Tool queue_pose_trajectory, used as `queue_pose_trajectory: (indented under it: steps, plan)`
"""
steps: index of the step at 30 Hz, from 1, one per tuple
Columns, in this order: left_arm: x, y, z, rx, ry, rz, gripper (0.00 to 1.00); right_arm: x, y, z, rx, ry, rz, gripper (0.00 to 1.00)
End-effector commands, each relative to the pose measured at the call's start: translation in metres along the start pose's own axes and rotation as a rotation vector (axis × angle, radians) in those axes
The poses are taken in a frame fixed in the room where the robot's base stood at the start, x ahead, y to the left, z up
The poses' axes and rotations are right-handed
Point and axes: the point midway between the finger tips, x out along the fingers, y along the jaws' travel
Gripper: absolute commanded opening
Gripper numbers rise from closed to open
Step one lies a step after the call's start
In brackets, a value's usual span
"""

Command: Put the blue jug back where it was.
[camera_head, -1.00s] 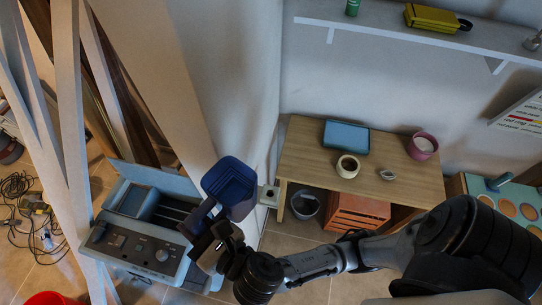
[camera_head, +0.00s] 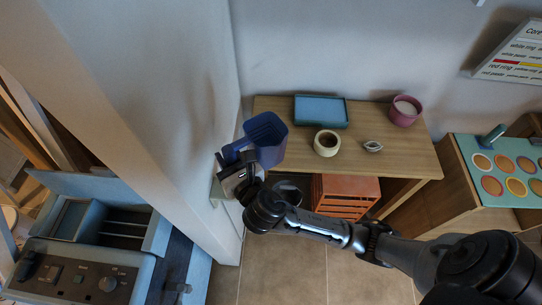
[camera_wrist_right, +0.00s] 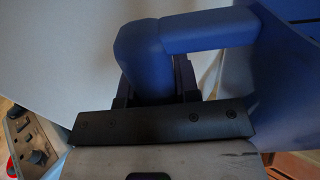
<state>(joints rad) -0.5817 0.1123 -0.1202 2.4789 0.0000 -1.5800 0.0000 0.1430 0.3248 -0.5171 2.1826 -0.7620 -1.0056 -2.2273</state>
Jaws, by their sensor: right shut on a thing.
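The blue jug (camera_head: 266,137) is in the air at the left end of the wooden table, its open top facing up toward the head camera. My right gripper (camera_head: 240,172) is shut on its handle, on the jug's left side. In the right wrist view the blue handle (camera_wrist_right: 150,60) runs down between the fingers (camera_wrist_right: 158,92), and the jug's body (camera_wrist_right: 285,80) is at the right. Whether the jug touches the table edge cannot be told. My left gripper is not in view.
The wooden table (camera_head: 400,155) bears a blue tray (camera_head: 321,110), a cream ring-shaped roll (camera_head: 327,143), a small dish (camera_head: 373,146) and a pink cup (camera_head: 404,111). An orange crate (camera_head: 345,195) is below. A grey-blue machine (camera_head: 75,270) stands at the lower left.

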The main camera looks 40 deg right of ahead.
Motion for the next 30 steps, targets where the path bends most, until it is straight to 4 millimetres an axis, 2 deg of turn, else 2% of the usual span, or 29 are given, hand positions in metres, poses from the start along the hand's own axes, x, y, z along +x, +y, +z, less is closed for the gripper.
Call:
queue_pose_trajectory:
  steps: [1, 9, 15, 21, 30]
  plan:
    - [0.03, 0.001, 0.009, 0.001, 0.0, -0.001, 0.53, 0.01, -0.011, -0.029, -0.004, -0.005, -0.018, 0.0]
    - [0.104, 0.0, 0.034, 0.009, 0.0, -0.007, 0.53, 0.054, -0.065, -0.102, -0.004, -0.006, -0.1, 0.0]
    - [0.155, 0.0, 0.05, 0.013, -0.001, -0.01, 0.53, 0.082, -0.108, -0.146, -0.003, -0.006, -0.161, 0.0]
    - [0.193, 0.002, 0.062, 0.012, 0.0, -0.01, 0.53, 0.101, -0.144, -0.177, -0.002, -0.006, -0.21, 0.0]
    - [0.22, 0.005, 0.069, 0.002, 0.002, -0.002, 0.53, 0.115, -0.173, -0.197, -0.003, -0.004, -0.248, 0.0]
